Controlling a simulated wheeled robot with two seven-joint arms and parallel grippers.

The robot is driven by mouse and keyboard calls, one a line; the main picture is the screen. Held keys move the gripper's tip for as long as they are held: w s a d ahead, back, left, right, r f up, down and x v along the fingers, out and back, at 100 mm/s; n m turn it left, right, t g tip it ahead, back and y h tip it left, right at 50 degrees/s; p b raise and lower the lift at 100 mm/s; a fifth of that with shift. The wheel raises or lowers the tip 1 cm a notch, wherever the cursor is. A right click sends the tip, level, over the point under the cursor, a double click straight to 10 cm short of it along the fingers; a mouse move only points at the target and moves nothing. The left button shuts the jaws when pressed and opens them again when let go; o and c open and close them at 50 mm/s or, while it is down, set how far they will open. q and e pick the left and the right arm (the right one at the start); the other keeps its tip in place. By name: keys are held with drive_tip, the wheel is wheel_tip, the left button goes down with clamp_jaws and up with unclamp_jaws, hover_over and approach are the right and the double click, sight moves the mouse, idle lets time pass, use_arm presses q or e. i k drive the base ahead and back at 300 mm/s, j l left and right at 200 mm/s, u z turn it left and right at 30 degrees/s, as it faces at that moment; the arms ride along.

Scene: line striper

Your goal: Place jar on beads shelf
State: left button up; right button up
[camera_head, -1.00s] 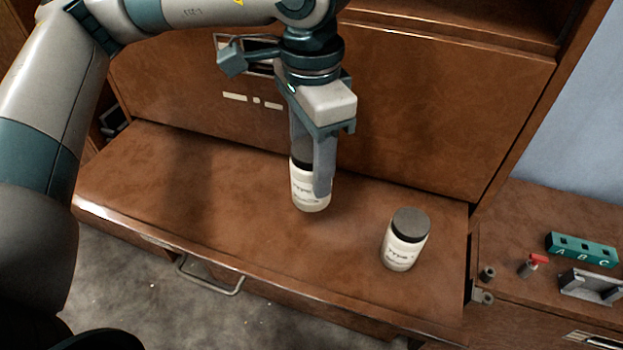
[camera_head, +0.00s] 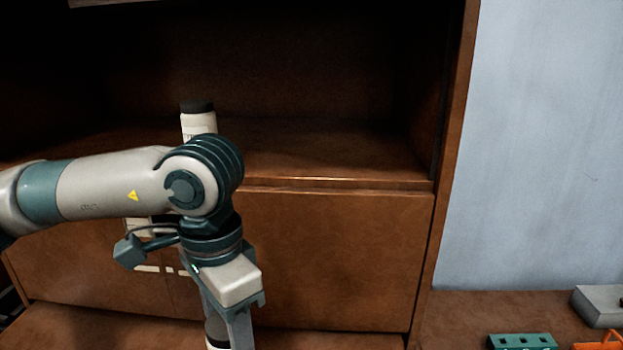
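My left gripper (camera_head: 228,335) points down at the bottom edge of the head view, in front of the cabinet. It appears shut on a white jar with a dark lid (camera_head: 216,343). Only the upper part of this jar shows beside the finger, and its base is cut off. Another white jar with a dark lid (camera_head: 197,122) stands upright on the cabinet shelf (camera_head: 320,160), its lower part hidden by my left arm. No shelf label can be read. My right gripper is not in view.
The shelf is bare to the right of the standing jar, up to the cabinet's side wall (camera_head: 450,150). A brown front panel (camera_head: 330,260) lies below the shelf. A green block (camera_head: 520,341), an orange item (camera_head: 598,346) and a grey box (camera_head: 598,305) are at the lower right.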

sight(278, 162)
drive_tip(key=k, duration=0.95)
